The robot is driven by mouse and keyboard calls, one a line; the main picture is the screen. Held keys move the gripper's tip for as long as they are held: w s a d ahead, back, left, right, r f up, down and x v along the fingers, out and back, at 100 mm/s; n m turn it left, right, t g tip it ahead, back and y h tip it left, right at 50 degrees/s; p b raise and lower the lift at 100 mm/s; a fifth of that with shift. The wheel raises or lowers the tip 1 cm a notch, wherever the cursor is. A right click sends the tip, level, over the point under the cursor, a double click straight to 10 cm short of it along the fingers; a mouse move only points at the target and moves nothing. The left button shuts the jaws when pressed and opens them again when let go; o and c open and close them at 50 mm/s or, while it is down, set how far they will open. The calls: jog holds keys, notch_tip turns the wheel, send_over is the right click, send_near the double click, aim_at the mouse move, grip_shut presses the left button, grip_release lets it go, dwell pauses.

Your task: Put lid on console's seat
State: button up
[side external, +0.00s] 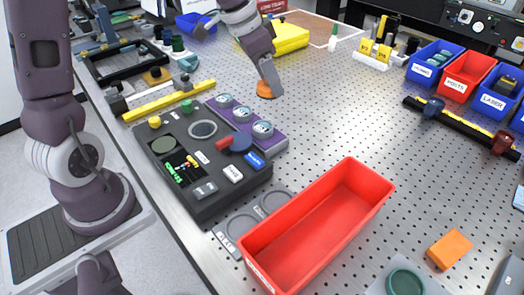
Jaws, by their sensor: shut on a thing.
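The console (200,195) is a dark grey box on the perforated bench, left of centre. I cannot tell which of these is the seat. My gripper (267,86) is beyond the console, pointing down, shut on a small orange round piece (264,91), which looks like the lid. The piece is at or just above the bench; contact is unclear. The fingertips are small and partly hidden.
A purple panel with round gauges (243,122) adjoins the console's right side. A big red open bin (318,225) stands in front. A yellow bar (168,100) lies behind, a yellow case (290,38) farther back. An orange block (449,249) lies front right. The bench centre-right is clear.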

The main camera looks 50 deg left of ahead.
jog(key=s+f+n, duration=0.1)
jog(key=f, duration=0.1)
jog(key=a+f+n, duration=0.1)
jog(key=f, duration=0.2)
jog(key=s+a+f+n+y, duration=0.1)
jog(key=f, duration=0.1)
jog(key=shift+s+a+f, duration=0.1)
jog(key=shift+s+f, duration=0.05)
jog(key=shift+s, duration=0.15)
jog(key=s+a+m+h, duration=0.1)
jog(key=a+m, duration=0.1)
jog(key=s+a+m+h, duration=0.1)
jog(key=s+m, duration=0.1)
jog(key=m, duration=0.1)
jog(key=s+a+m, duration=0.1)
jog(key=a+m, duration=0.1)
jog(key=shift+s+a+r+m+g+h, duration=0.3)
jog(key=shift+s+r+m+g+h, duration=0.1)
jog(key=s+a+r+m+g+h, duration=0.1)
jog(key=s+a+r+m+g, duration=0.1)
jog(key=s+m, duration=0.3)
jog(key=r+m+g, duration=0.1)
jog(key=m, duration=0.3)
jog(key=shift+a+r, duration=0.25)
jog(key=shift+a, duration=0.1)
jog(key=shift+s+f, duration=0.15)
jog(key=shift+f, duration=3.15)
jog(key=shift+f, duration=0.5)
jog(key=o, duration=1.5)
